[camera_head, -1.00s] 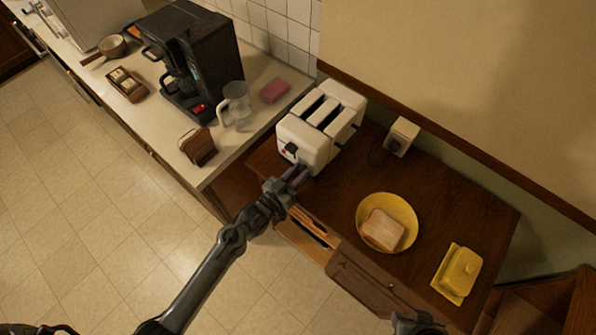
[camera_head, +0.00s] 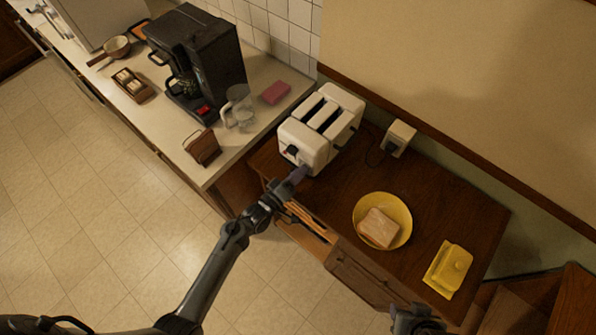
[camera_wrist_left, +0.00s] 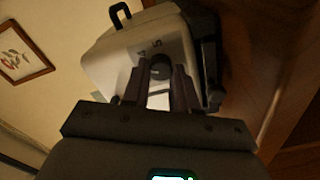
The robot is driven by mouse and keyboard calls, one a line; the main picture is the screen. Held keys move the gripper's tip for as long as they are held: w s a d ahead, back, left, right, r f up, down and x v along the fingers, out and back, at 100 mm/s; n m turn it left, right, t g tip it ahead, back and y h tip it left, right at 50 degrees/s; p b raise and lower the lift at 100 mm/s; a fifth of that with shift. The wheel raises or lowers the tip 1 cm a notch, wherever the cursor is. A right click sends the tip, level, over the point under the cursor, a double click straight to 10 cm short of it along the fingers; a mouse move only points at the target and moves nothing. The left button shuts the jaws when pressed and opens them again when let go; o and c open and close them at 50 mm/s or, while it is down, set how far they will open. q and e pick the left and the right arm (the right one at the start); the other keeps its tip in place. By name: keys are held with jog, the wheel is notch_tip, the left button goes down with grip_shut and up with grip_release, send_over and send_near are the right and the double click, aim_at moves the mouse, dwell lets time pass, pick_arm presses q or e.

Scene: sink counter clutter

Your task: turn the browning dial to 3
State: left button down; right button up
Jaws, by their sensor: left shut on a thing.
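The white toaster (camera_head: 318,128) stands at the back left of the wooden cabinet top. Its front end faces my left gripper (camera_head: 302,171), which reaches in from the lower left. In the left wrist view, the left gripper (camera_wrist_left: 166,80) is shut on the browning dial (camera_wrist_left: 160,67), a dark round knob on the toaster's pale front (camera_wrist_left: 128,62). The marks 4 and 5 show just above the dial. Its pointer and the other marks are hidden by the fingers. My right gripper (camera_head: 416,318) is at the bottom edge, apart from everything; its fingers do not show clearly.
A yellow plate (camera_head: 404,238) with bread (camera_head: 378,228) and a yellow butter dish (camera_head: 448,268) sit right of the toaster. An open drawer (camera_head: 308,222) lies beside my left wrist. A coffee maker (camera_head: 215,65), glass jug (camera_head: 238,108) and pink sponge (camera_head: 275,92) stand on the left counter.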

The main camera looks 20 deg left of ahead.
pick_arm(q)
jog(key=n+p, duration=0.1)
jog(key=n, duration=0.2)
jog(key=shift+n+p, duration=0.4)
jog(key=shift+n, duration=0.7)
jog(key=c, duration=0.9)
grip_release()
jog(key=shift+o, duration=0.2)
